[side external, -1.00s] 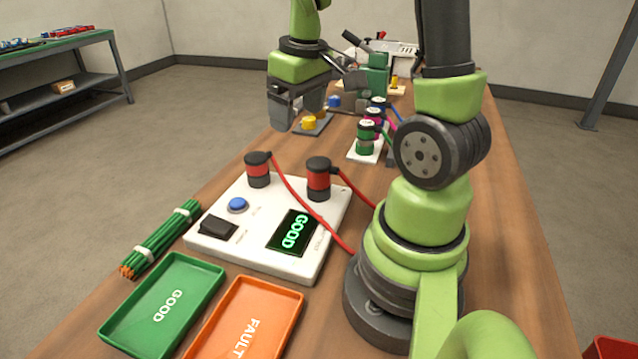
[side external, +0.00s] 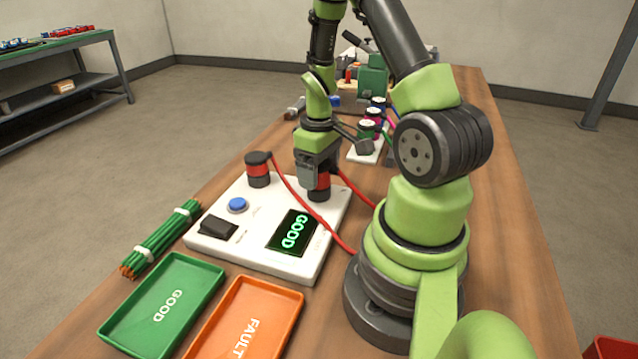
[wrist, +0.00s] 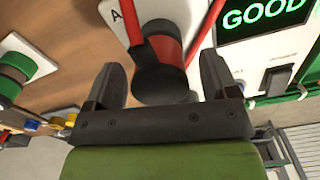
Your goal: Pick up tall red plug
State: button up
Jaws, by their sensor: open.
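The tall red plug (side external: 320,184) stands upright on the white test box (side external: 262,258), at its back right, with a red lead running from its black cap. My gripper (side external: 317,174) is open and pointing down around the plug's upper part, hiding most of it in the side view. In the wrist view the plug (wrist: 167,60) lies between the two spread fingers of my gripper (wrist: 163,72), with visible gaps on both sides. Contact with the fingers cannot be made out.
A shorter red plug (side external: 258,170) stands to the left on the box. The box screen (side external: 293,232) reads GOOD. A green tray (side external: 212,273) and an orange tray (side external: 290,296) lie in front. Red leads run across the box.

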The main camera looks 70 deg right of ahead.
jog(key=shift+f, duration=0.85)
jog(key=shift+c, duration=0.3)
jog(key=c, duration=1)
jog(key=shift+c, duration=0.2)
notch_tip(320, 180, up, 10)
jog(key=shift+r, duration=0.1)
